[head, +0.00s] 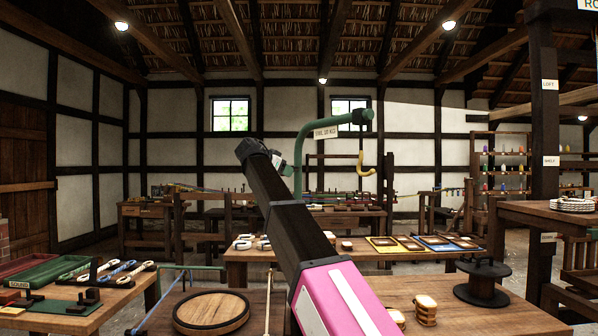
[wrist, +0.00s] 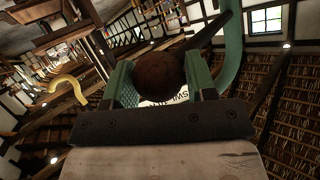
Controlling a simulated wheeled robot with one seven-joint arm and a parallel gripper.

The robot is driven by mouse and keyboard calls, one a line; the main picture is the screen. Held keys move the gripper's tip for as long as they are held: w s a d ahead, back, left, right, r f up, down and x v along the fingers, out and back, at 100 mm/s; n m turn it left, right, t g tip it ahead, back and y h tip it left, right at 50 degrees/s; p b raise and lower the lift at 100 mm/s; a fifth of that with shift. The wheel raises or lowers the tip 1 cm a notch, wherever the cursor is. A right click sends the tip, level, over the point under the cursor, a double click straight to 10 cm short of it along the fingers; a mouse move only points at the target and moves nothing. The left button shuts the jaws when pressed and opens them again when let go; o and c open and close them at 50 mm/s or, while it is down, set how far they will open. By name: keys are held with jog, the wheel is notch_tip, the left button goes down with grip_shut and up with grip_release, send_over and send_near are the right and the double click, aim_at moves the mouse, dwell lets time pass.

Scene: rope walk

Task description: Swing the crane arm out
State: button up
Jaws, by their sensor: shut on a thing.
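The crane arm (head: 310,135) is a green curved tube that rises from a green post and bends right to a dark end. My gripper (head: 284,166) is at the crane's left side, partly hidden by my arm. In the wrist view its green-padded fingers are shut on a round brown knob (wrist: 160,74). A dark rod (wrist: 212,32) runs from the knob toward the green tube.
A wooden table in front holds a round board (head: 211,312), and a dark spool (head: 482,282) is at right. A bench at left carries a green tray (head: 48,270) and tools. A dark post (head: 543,150) stands at right. Open air surrounds the hook.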

jog(key=shift+m+g+h, duration=0.5)
jog(key=shift+m, duration=0.1)
jog(key=w+a, duration=0.1)
jog(key=a, duration=0.2)
jog(key=w+a, duration=0.2)
jog(key=a, duration=0.2)
jog(key=w+a, duration=0.2)
jog(key=a, duration=0.1)
jog(key=shift+w+a, duration=0.25)
jog(key=shift+a, duration=0.15)
jog(key=shift+c, duration=0.2)
jog(key=shift+w+a, duration=0.55)
jog(key=shift+a, duration=0.2)
jog(key=o, duration=1.3)
jog(key=shift+c, duration=0.2)
jog(key=v, duration=1)
jog(key=shift+s+a+r, duration=0.2)
jog(key=shift+s+a, duration=0.05)
